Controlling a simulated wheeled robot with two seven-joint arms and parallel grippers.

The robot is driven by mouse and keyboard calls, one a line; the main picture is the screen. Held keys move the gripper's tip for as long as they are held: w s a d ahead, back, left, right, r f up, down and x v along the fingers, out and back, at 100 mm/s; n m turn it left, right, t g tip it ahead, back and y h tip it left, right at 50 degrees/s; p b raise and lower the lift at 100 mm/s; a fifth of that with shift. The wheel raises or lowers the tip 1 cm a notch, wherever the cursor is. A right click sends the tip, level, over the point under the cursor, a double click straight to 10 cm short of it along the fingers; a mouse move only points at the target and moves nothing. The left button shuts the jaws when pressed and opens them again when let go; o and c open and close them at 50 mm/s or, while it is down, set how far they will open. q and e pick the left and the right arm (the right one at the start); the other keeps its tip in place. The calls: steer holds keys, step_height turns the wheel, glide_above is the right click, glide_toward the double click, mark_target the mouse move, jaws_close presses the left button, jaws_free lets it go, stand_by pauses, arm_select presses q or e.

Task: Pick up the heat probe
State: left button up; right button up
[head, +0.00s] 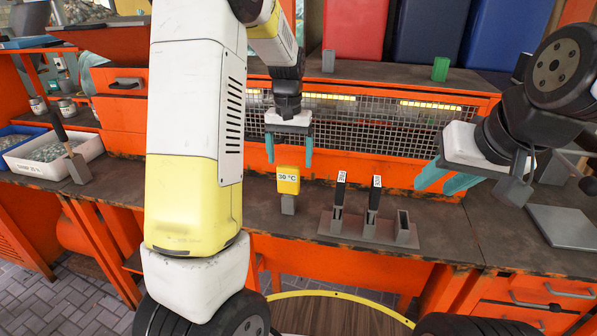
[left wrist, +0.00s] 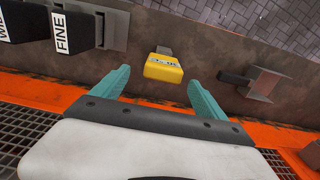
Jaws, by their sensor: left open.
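The heat probe (head: 288,180) is a yellow block reading "30 °C", upright in a small grey stand (head: 288,204) on the bench. It also shows in the left wrist view (left wrist: 163,69), where it lies beyond and between the fingertips. My left gripper (head: 290,154) is open and empty, its fingers pointing down just above and behind the probe, apart from it. In the left wrist view my left gripper (left wrist: 157,80) has one teal finger on each side of the probe. My right gripper (head: 440,186) is empty, its teal fingers apart, over the right part of the bench.
A grey rack (head: 362,233) with two black labelled tools (head: 339,190) stands right of the probe. A black-handled tool (head: 60,127) stands in a holder at left, beside a white bin (head: 28,168). A mesh panel (head: 378,126) rises behind. A grey plate (head: 563,227) lies at right.

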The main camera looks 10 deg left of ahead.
mark_target(289, 180)
arm_select(q)
steer(key=shift+w+f, duration=0.2)
steer(key=shift+f, duration=0.2)
steer(key=f, duration=0.7)
steer(key=shift+s+a+f, duration=0.25)
steer(key=shift+s, duration=0.1)
steer(key=c, duration=1.5)
steer(key=shift+r, duration=8.8)
